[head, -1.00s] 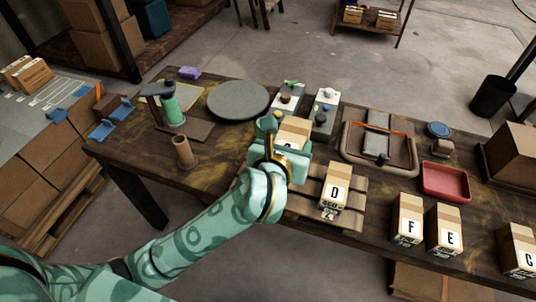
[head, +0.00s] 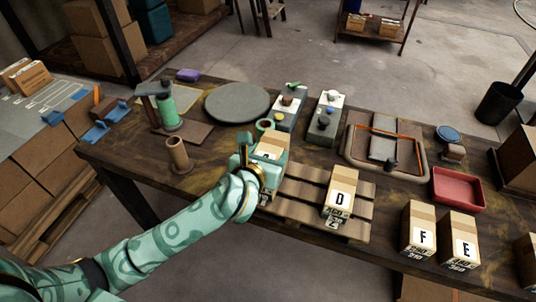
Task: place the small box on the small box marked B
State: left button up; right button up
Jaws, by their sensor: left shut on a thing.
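My left gripper (head: 262,163) is shut on a small cardboard box (head: 271,146) with a pale tape strip, above or at the left end of the wooden pallet (head: 300,208). My fingers hide most of its label. Part of a box-like thing shows just below the gripper, but I cannot tell whether they touch. I can read no letter B. Box D (head: 341,190) stands on the pallet to the right. Box F (head: 418,228) and box E (head: 459,240) stand on the table further right. My right gripper is not in view.
The dark wooden table (head: 210,150) carries a round grey plate (head: 237,102), a brown cup (head: 178,155), a green bottle (head: 168,112), switch units (head: 325,120), a frame with an orange band (head: 385,150) and a red tray (head: 457,188). Another box is cut off at the right edge.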

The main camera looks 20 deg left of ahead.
pick_arm(q)
jog(key=o, duration=1.2)
jog(key=shift+f, duration=0.1)
jog(key=shift+s+r, duration=0.25)
jog(key=p+v, duration=0.3)
jog(key=v, duration=0.8)
jog(key=shift+s+r, duration=0.1)
jog(key=shift+s, duration=0.1)
